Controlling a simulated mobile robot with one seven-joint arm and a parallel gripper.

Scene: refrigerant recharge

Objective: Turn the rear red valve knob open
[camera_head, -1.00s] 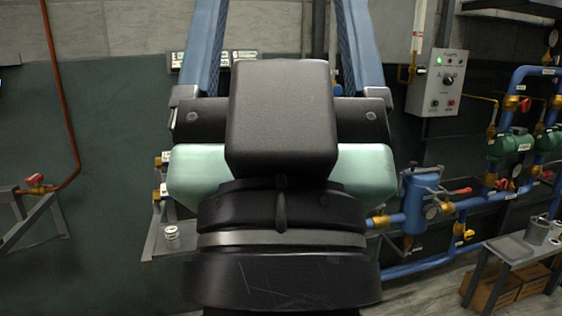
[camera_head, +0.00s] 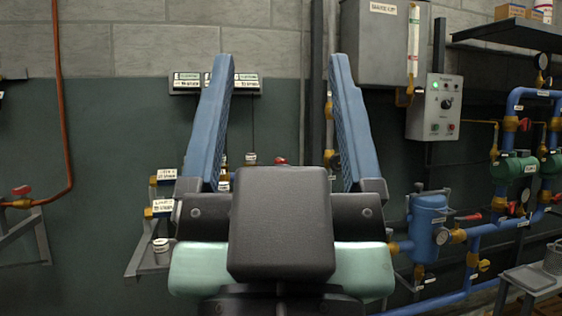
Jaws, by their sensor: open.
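My gripper (camera_head: 283,62) fills the middle of the view, its two blue fingers pointing up and spread wide with nothing between the tips. A small red knob (camera_head: 281,160) shows between the fingers, just above my black gripper body, which hides what lies below it. Another red valve handle (camera_head: 22,190) sits on the copper pipe at far left. More red handles show on the right pipework, one beside the blue canister (camera_head: 469,217) and one higher up (camera_head: 523,124). I cannot tell which is the rear knob.
A grey control box (camera_head: 433,107) and a larger grey cabinet (camera_head: 385,42) hang on the wall. A blue canister (camera_head: 429,228) with blue pipes stands at right. A small shelf (camera_head: 140,258) with a labelled can (camera_head: 161,250) is left of my gripper. A grey bench (camera_head: 530,279) stands at lower right.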

